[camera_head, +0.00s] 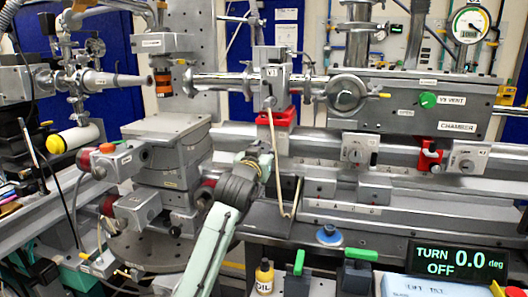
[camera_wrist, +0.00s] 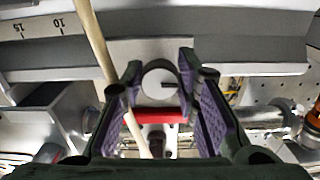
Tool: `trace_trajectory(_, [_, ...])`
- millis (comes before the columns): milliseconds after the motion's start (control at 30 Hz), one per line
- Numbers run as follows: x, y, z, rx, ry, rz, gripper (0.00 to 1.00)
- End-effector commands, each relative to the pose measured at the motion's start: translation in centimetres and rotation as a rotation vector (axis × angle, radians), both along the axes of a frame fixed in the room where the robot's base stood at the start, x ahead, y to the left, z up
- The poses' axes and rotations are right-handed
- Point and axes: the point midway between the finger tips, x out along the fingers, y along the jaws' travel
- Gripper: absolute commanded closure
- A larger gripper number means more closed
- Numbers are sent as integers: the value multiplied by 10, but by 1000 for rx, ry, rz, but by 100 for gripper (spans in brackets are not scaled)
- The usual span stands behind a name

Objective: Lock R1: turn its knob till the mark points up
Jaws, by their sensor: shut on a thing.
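In the wrist view my gripper (camera_wrist: 159,72) has its two purple-padded fingers on either side of a round grey knob (camera_wrist: 157,76), shut on it. The knob's face carries a thin dark mark, which points to the right in that view. I cannot read a label on it. In the head view my arm reaches up to the rail below the red bracket (camera_head: 281,118); the arm hides the gripper's fingers and this knob. The display (camera_head: 458,262) reads "TURN 0.0 deg OFF".
A tan rod (camera_wrist: 97,38) passes close to the left finger; it hangs beside my arm in the head view (camera_head: 297,198). Other knobbed blocks (camera_head: 355,152) (camera_head: 467,160) sit to the right on the rail. An oil bottle (camera_head: 264,277) and green-handled parts stand in front.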

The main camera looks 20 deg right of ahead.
Motion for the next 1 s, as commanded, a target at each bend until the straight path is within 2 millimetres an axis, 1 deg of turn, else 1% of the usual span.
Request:
trace_trajectory(33, [0, 0, 0, 0, 0, 0, 90])
trace_trajectory(167, [0, 0, 0, 0, 0, 0, 99])
trace_trajectory(200, [0, 0, 0, 0, 0, 0, 100])
trace_trajectory(367, [0, 0, 0, 8, -6, 0, 100])
trace_trajectory(567, [0, 0, -1, 60, -40, -1, 100])
trace_trajectory(767, [1, 1, -1, 173, -117, -1, 100])
trace_trajectory(1000, [1, 2, -1, 359, -242, 1, 100])
